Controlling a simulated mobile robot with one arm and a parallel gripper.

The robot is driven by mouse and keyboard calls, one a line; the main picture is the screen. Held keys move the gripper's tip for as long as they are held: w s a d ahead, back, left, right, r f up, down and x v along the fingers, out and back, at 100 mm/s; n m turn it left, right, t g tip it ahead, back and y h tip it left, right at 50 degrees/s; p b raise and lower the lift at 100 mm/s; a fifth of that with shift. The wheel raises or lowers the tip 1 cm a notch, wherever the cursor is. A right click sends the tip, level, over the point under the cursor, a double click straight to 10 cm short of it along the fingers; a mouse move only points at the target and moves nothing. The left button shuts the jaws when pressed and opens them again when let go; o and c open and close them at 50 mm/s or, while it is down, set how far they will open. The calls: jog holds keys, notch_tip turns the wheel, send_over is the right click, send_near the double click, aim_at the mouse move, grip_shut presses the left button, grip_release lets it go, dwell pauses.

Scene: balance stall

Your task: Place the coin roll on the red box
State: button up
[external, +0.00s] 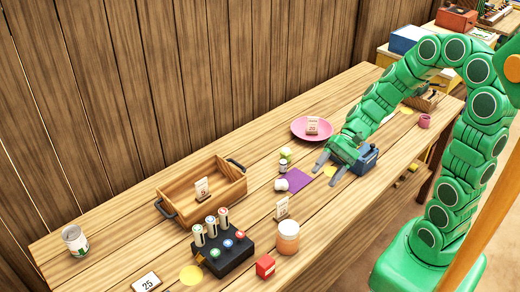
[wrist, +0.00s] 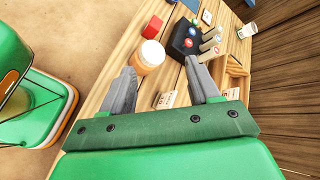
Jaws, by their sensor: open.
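The red box (external: 265,267) is a small cube near the front edge of the table, right of the black holder; it also shows in the wrist view (wrist: 152,27). Several upright paper-wrapped cylinders that look like coin rolls (external: 211,227) stand in the black holder (external: 233,258). They also show in the wrist view (wrist: 211,46); I cannot tell which one the task means. My gripper (external: 326,171) is open and empty above the table, right of the purple square. It is well apart from the holder and the red box.
An orange jar with a pale lid (external: 288,236) stands just behind the red box, by a price card (external: 282,208). A wooden tray (external: 222,170) is behind the holder. Small bottles, a pink plate (external: 298,130) and a blue box (external: 366,160) are near my gripper.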

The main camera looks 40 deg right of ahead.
jog(key=s+d+r+n+g+h, duration=0.1)
jog(key=s+d+n+g+h, duration=0.3)
jog(key=s, duration=0.7)
jog(key=s+d+r+n+t+h, duration=0.2)
jog(key=s+d+r+n+h, duration=0.1)
jog(key=s+d+h, duration=0.4)
jog(key=d+n, duration=0.1)
jog(key=d, duration=0.2)
jog(key=shift+d+n, duration=0.25)
jog(key=shift+n, duration=0.15)
